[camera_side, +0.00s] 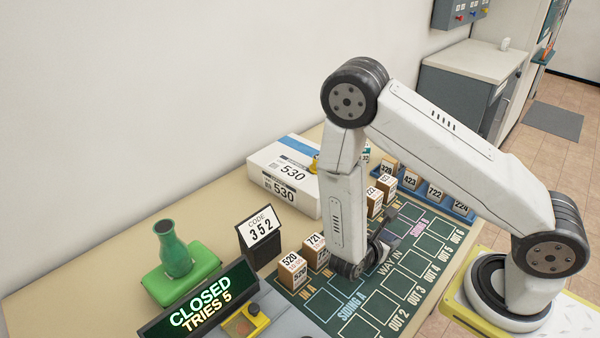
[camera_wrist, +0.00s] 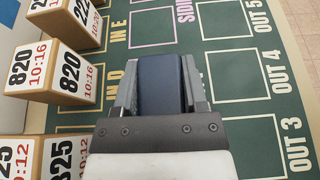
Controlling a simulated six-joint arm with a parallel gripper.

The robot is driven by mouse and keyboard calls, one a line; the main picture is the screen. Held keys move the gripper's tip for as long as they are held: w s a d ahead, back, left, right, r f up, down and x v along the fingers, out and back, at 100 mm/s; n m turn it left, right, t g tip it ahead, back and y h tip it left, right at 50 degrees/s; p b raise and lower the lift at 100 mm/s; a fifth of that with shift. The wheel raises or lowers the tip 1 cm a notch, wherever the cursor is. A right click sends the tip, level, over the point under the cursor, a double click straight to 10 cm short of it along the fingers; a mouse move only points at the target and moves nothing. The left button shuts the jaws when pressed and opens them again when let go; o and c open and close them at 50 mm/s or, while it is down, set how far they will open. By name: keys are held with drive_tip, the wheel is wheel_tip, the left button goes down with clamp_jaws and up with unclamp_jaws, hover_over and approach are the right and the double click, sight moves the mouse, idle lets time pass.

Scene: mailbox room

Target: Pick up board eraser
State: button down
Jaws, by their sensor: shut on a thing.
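The board eraser (camera_wrist: 160,84) is a dark blue block in the wrist view. It sits between the two grey fingers of my gripper (camera_wrist: 162,66), which are shut on it. It is over the green board (camera_wrist: 215,24), near the IN D and IN E labels. I cannot tell whether it touches the board. In the side view my gripper (camera_side: 388,243) is low over the middle of the board, near WAY IN, and my arm partly hides it. The eraser is hard to make out there.
Numbered blocks stand close on the left in the wrist view, including the 820 block (camera_wrist: 62,72). In the side view, a white 530 box (camera_side: 283,180), a code card (camera_side: 261,228), a green vase (camera_side: 174,252) and a CLOSED display (camera_side: 199,304) stand around the board.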

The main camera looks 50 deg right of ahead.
sight(387, 237)
drive_tip(key=shift+r, duration=0.2)
drive_tip(key=shift+r, duration=4.8)
drive_tip(key=shift+s, duration=0.1)
